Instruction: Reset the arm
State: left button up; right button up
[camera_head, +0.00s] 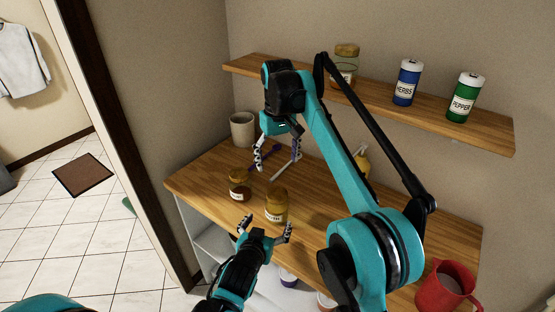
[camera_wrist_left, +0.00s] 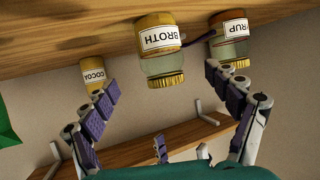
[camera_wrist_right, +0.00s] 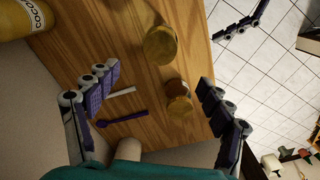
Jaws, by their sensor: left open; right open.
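My left gripper (camera_head: 267,230) is open and empty, low at the counter's front edge, just in front of the broth jar (camera_head: 276,206). In the left wrist view, the broth jar (camera_wrist_left: 160,45) and syrup jar (camera_wrist_left: 232,42) appear upside down, beyond the spread fingers (camera_wrist_left: 175,108). My right gripper (camera_head: 278,154) is open and empty above the counter, behind the jars. In the right wrist view its fingers (camera_wrist_right: 158,88) are wide apart, with the broth jar (camera_wrist_right: 160,45) and syrup jar (camera_wrist_right: 179,97) below. My right arm spans the head view and hides part of the counter.
Open floor lies left.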

dwell(0.3)
jog(key=s+d+m+t, duration=0.2)
jog(key=s+d+t, duration=0.2)
jog(key=s+d, duration=0.8)
pick_arm(q)
jog(key=s+a+r+n+g+y, duration=0.1)
jog(key=s+a+g, duration=0.5)
jog(key=s+a, duration=0.9)
jog(key=s+n+y, duration=0.1)
jog(key=s+y, duration=0.1)
jog(key=s, duration=0.1)
jog(key=shift+r+n, duration=0.3)
jog(key=shift+n, duration=0.1)
pick_arm(e)
jog(key=s+d+f+m+t, duration=0.1)
jog(key=s+d+f, duration=0.1)
jog(key=s+f, duration=0.4)
jog(key=s+d+f+m+t, duration=0.1)
jog(key=s+d+f+t, duration=0.1)
jog(key=s+f, duration=0.5)
jog(key=s+d, duration=0.1)
jog(key=s, duration=0.2)
jog(key=shift+s+d+f+m, duration=0.2)
jog(key=shift+d+f+m, duration=0.05)
jog(key=shift+d+m, duration=0.1)
